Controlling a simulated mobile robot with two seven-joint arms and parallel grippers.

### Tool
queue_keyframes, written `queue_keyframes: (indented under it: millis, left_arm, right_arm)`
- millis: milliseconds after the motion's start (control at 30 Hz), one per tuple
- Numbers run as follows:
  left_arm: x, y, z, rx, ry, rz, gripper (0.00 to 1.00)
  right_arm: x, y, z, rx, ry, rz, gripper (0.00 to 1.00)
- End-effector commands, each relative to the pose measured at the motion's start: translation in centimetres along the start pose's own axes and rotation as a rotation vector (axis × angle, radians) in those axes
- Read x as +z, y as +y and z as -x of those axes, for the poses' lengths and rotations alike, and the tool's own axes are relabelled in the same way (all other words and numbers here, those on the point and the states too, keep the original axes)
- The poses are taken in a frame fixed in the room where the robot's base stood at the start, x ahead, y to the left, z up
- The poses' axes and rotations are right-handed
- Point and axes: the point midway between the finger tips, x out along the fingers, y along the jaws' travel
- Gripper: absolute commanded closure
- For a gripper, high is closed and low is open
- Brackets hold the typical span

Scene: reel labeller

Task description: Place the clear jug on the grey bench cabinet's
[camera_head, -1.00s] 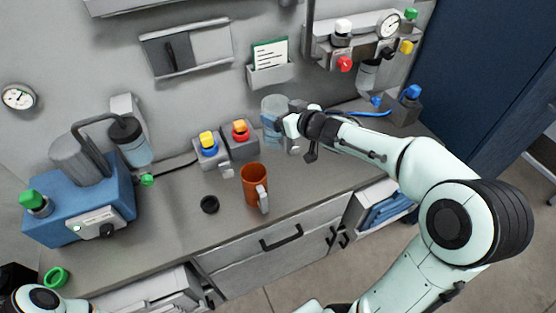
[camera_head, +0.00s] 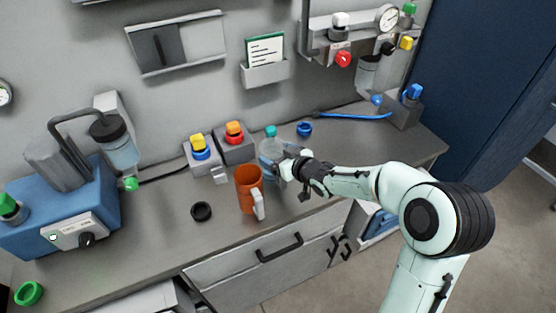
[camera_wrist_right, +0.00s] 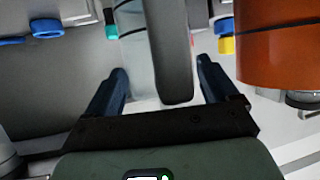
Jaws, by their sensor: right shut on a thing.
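The clear jug (camera_head: 268,149) is a see-through vessel with a teal top, just right of the orange mug in the head view. My right gripper (camera_head: 283,168) is shut on the jug and covers its lower right side. In the right wrist view the jug (camera_wrist_right: 135,55) and its grey handle (camera_wrist_right: 172,60) come between the two fingers (camera_wrist_right: 163,92). I cannot tell whether the jug's base touches the bench. The grey bench cabinet (camera_head: 160,235) runs under it, with drawers in front. My left gripper is not in view.
The orange mug (camera_head: 246,188) stands close to the jug. Button boxes (camera_head: 200,155), a black ring (camera_head: 201,211) and a blue ring (camera_head: 304,129) are on the bench. A blue machine (camera_head: 62,200) stands at left. The bench top at right of my wrist is mostly clear.

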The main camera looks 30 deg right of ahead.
Motion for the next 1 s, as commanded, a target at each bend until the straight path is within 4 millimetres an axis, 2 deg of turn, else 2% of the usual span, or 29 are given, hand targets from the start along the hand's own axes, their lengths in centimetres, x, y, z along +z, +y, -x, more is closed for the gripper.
queue_keyframes:
  millis: [467, 500, 533, 833, 1000]
  left_arm:
    - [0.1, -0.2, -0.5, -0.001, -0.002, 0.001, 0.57]
    - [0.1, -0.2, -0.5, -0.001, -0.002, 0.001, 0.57]
    - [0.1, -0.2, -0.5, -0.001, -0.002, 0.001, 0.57]
    - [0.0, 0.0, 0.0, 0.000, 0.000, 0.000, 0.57]
    - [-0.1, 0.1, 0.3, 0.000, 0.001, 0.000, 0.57]
  right_arm:
    - [0.7, -0.1, -0.4, 0.000, 0.003, 0.001, 0.77]
    - [0.8, 0.0, -0.3, 0.000, 0.001, 0.000, 0.03]
    - [0.7, 0.0, -0.3, 0.000, 0.001, 0.000, 0.00]
    - [0.2, 0.0, -0.2, 0.000, 0.002, 0.000, 0.00]
    - [0.1, 0.1, 2.3, 0.003, 0.003, 0.002, 0.00]
